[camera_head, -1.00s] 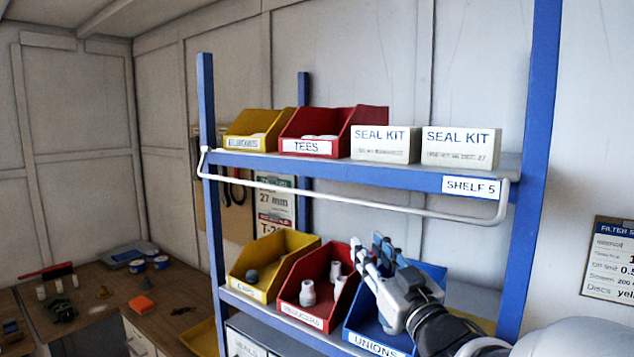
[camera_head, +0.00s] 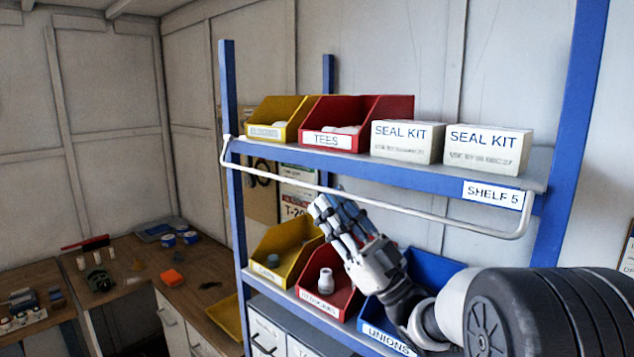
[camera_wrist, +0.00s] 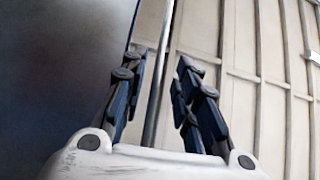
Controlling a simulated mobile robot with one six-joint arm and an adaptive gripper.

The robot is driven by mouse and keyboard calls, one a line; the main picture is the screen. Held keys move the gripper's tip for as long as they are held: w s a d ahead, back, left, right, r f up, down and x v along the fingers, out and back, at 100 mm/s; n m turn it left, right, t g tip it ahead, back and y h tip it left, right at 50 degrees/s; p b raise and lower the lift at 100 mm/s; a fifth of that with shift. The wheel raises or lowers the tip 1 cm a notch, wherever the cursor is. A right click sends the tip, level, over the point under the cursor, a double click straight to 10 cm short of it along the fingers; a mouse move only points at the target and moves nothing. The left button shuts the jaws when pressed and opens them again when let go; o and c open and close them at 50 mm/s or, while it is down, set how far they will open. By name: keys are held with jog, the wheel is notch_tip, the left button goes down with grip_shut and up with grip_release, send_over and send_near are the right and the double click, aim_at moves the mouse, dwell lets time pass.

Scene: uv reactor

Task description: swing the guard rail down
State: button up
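The guard rail (camera_head: 450,220) is a thin white bar with bent ends. It hangs along the front of the upper shelf (camera_head: 420,179), just below the shelf's blue edge labelled SHELF 5. My gripper (camera_head: 328,203) is in front of the rack, its fingertips close to the rail's left-middle part. In the wrist view, my gripper (camera_wrist: 158,95) has its two dark fingers apart, and a thin bar (camera_wrist: 155,95), apparently the rail, shows in the gap between them. I cannot tell whether the fingers touch it.
The upper shelf holds a yellow bin (camera_head: 282,118), a red TEES bin (camera_head: 335,139) and two SEAL KIT boxes (camera_head: 406,141). Below are a yellow bin (camera_head: 275,262), a red bin (camera_head: 318,297) and a blue UNIONS bin (camera_head: 425,268) close to my wrist. A workbench (camera_head: 140,268) stands left.

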aim_at(318, 187)
jog(key=x, duration=0.5)
jog(key=shift+f+p, duration=0.1)
jog(key=shift+p, duration=0.25)
grip_shut()
